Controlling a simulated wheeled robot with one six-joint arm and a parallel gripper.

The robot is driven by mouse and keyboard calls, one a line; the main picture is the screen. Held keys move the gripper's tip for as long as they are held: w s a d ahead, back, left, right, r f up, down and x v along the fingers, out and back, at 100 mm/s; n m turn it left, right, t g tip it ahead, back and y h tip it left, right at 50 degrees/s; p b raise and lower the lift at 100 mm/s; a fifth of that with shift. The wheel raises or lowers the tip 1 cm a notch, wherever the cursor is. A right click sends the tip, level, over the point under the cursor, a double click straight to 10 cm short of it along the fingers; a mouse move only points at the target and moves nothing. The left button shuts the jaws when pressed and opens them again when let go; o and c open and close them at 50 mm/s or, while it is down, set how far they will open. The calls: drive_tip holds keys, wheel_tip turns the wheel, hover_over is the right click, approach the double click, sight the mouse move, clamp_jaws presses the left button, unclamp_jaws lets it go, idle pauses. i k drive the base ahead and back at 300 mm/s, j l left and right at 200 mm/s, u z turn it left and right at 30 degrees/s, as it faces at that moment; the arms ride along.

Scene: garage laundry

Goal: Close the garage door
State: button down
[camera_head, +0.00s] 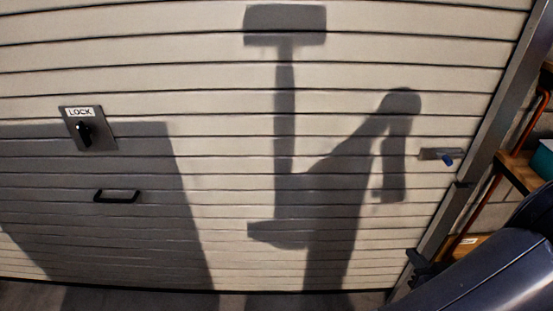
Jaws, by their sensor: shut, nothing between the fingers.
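The garage door (225,110) is a pale panel with horizontal slats, and it fills most of the view. It hangs down in front of me, and its bottom edge shows as a dark line at the floor. I cannot tell whether a small gap remains there. A lock plate (98,128) marked LOCK, with a black knob (84,133), is on the door at left. A black pull handle (117,196) sits below it. My gripper is not in view.
A grey metal track (478,150) runs along the door's right side. Beyond it are wooden shelves (524,170) and a teal box (544,158). A dark rounded part, possibly my arm, fills the lower right corner. A strip of grey floor (250,301) shows below the door.

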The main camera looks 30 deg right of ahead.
sight(237, 147)
drive_tip(key=i+j, duration=0.25)
drive_tip(key=j, duration=0.15)
drive_tip(key=i+j, duration=0.25)
drive_tip(key=j, duration=0.15)
drive_tip(key=i+j+z, duration=0.1)
drive_tip(key=i+j, duration=0.15)
drive_tip(key=j, duration=0.15)
drive_tip(key=i+j, duration=0.25)
drive_tip(key=j, duration=0.2)
drive_tip(key=i+j, duration=0.25)
drive_tip(key=j, duration=0.15)
drive_tip(key=i+j, duration=0.25)
drive_tip(key=j, duration=0.2)
drive_tip(key=i+j+z, duration=0.1)
drive_tip(key=i+j, duration=0.15)
drive_tip(key=j, duration=0.15)
drive_tip(key=i+j, duration=0.2)
drive_tip(key=j, duration=0.25)
